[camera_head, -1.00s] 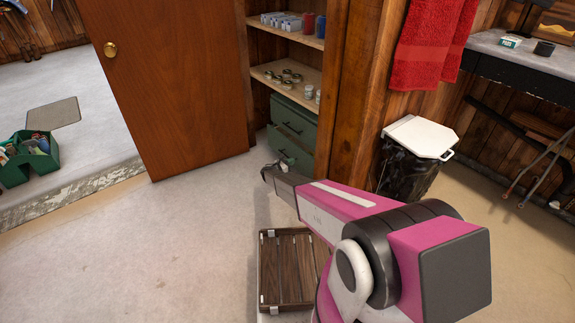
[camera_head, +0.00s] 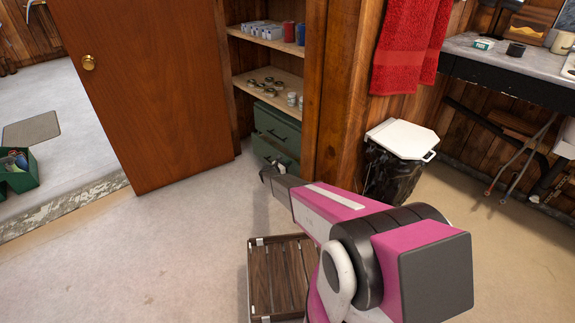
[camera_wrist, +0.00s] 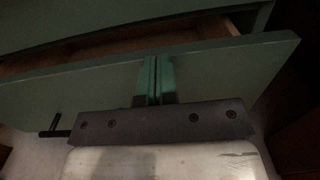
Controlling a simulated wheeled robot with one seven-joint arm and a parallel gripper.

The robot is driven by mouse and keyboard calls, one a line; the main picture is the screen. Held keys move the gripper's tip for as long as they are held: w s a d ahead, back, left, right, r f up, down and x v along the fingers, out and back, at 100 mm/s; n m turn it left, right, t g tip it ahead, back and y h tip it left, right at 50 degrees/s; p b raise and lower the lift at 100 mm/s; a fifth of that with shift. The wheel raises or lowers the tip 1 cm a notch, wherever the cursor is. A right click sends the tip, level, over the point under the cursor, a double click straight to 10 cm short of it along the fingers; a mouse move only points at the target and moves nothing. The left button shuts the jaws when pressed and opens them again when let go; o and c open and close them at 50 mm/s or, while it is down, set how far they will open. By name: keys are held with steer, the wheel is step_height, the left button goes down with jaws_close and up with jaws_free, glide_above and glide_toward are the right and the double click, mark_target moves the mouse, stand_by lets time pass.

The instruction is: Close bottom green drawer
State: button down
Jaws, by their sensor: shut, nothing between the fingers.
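The bottom green drawer (camera_head: 270,152) is low in the cabinet behind the door, partly hidden by my gripper and arm. In the wrist view its green front panel (camera_wrist: 225,65) stands out from the cabinet. A strip of its wooden inside shows above the panel, so it is partly open. Its black handle (camera_wrist: 56,131) shows at the lower left. My gripper (camera_head: 266,172) is shut and empty in front of the drawer. In the wrist view its fingers (camera_wrist: 155,78) are together over the panel, right of the handle; I cannot tell whether they touch it.
An upper green drawer (camera_head: 277,124) sits above, under shelves with jars and tins. The brown door (camera_head: 150,90) stands left of the cabinet. A wooden slatted crate (camera_head: 278,275) lies on the floor by my arm. A black bin (camera_head: 392,170) with white lid is at right.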

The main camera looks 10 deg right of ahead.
steer(key=shift+x, duration=2.3)
steer(key=shift+w, duration=0.1)
